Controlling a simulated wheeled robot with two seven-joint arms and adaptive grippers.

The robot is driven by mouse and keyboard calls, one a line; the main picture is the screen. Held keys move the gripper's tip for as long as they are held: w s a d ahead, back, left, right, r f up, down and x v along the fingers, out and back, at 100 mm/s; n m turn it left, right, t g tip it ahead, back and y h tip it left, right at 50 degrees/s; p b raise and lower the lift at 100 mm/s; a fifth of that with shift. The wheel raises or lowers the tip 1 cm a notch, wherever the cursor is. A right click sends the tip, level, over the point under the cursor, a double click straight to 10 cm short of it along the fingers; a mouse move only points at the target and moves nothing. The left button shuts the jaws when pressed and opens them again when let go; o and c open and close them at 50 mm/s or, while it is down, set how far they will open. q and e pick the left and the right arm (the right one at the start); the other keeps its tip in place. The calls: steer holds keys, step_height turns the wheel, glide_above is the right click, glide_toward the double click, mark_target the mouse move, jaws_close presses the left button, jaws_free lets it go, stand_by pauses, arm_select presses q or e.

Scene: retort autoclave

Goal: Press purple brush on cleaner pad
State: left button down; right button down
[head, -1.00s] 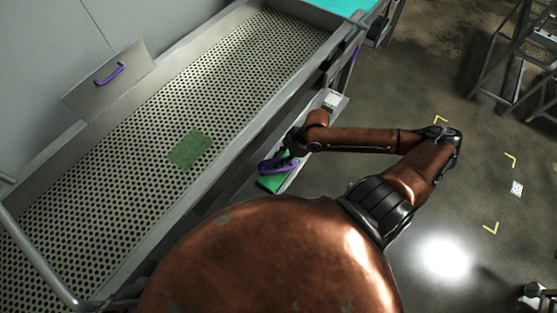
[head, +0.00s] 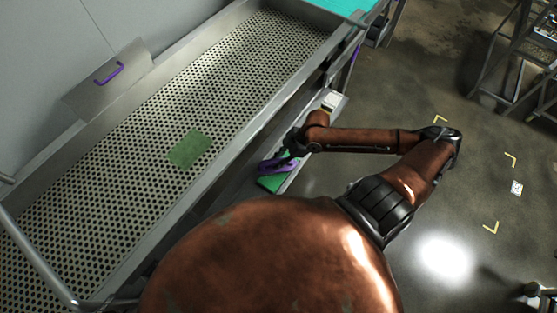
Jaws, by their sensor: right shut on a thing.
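The purple brush (head: 268,166) is in my right gripper (head: 284,155), at the shelf beside the long perforated tray. My right gripper is shut on the brush. A green pad (head: 270,184) lies on the shelf just below the brush in the picture, partly covered by it. Whether the brush touches the pad I cannot tell. Another green pad (head: 189,150) lies flat on the perforated tray, with nothing on it. My left gripper is not in view.
The metal tray (head: 205,192) has a raised rim between its floor and my right arm. A metal plate with a purple handle (head: 109,73) leans at the tray's far left side. A small white box (head: 331,100) sits further up the shelf.

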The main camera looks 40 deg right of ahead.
steer(key=shift+f, duration=0.65)
stand_by(0.5)
steer(key=shift+f, duration=0.1)
stand_by(1.8)
steer(key=shift+s, duration=0.1)
step_height(320, 180, up, 7)
steer(key=p, duration=0.7)
stand_by(0.9)
